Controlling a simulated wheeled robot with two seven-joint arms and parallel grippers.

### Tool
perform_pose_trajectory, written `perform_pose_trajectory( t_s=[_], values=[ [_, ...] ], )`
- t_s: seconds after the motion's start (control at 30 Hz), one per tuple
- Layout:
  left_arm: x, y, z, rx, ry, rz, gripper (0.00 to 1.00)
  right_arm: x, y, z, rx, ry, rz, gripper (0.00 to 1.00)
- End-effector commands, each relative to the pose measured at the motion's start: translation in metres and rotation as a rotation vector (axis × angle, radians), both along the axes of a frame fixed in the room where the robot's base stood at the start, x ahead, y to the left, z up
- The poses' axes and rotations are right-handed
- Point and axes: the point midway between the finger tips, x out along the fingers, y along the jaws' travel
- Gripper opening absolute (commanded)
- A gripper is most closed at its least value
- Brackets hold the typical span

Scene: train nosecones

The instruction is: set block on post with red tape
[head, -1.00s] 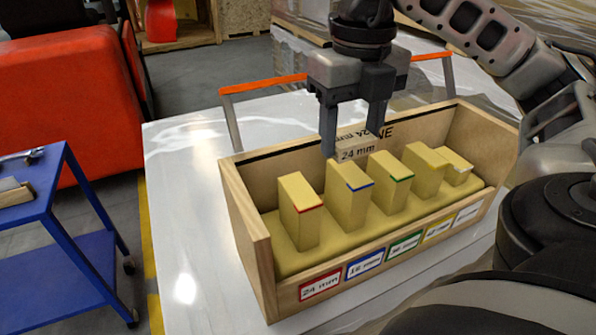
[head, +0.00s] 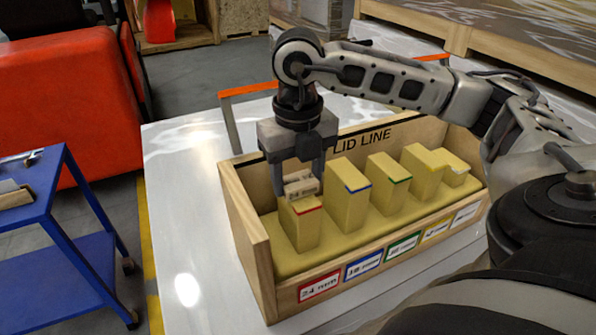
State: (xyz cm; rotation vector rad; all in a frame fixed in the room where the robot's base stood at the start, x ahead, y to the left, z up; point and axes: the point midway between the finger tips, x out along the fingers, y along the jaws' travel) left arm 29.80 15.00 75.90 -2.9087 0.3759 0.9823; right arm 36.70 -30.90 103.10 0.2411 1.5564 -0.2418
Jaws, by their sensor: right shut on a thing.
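The post with red tape (head: 306,232) is the leftmost yellow post in the wooden box (head: 262,262), above a red-edged label reading 24 mm (head: 319,287). My right gripper (head: 299,187) is shut on a small pale wooden block (head: 300,185) with printing on it. The block is at the top of the red-taped post, over its back part. I cannot tell whether it touches the post. My left gripper is not in view.
Posts with blue tape (head: 348,195), green tape (head: 389,183) and others stand in a row to the right. The box sits on a shiny white table (head: 185,235). A blue cart (head: 60,230) stands at the left.

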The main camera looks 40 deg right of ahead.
Motion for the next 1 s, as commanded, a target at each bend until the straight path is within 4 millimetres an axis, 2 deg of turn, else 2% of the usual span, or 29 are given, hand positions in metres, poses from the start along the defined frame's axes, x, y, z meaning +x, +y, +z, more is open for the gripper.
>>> perform_pose_trajectory(
  t_s=[0.23,0.27,0.3,0.33,0.57,0.73,0.87,1.0],
  values=[
    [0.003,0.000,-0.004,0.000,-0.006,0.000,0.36,0.000,0.000,-0.005,0.000,0.001,0.000,0.32],
    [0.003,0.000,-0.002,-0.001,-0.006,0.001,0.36,0.000,0.000,-0.003,0.000,0.001,0.000,0.62],
    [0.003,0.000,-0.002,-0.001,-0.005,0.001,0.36,0.000,0.000,-0.003,0.000,0.001,0.000,0.73],
    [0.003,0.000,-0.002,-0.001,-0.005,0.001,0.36,0.000,0.000,-0.003,0.000,0.001,0.000,0.75],
    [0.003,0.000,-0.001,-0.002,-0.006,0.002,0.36,0.000,0.000,-0.003,0.000,0.001,0.000,0.75],
    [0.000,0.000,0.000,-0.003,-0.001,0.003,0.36,0.000,0.000,0.007,0.001,-0.001,0.000,0.75],
    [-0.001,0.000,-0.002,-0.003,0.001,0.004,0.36,0.001,0.001,0.029,0.002,-0.004,0.002,0.75],
    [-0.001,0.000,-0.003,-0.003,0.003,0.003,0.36,0.001,0.001,0.062,0.003,-0.005,0.002,0.75]
  ],
)
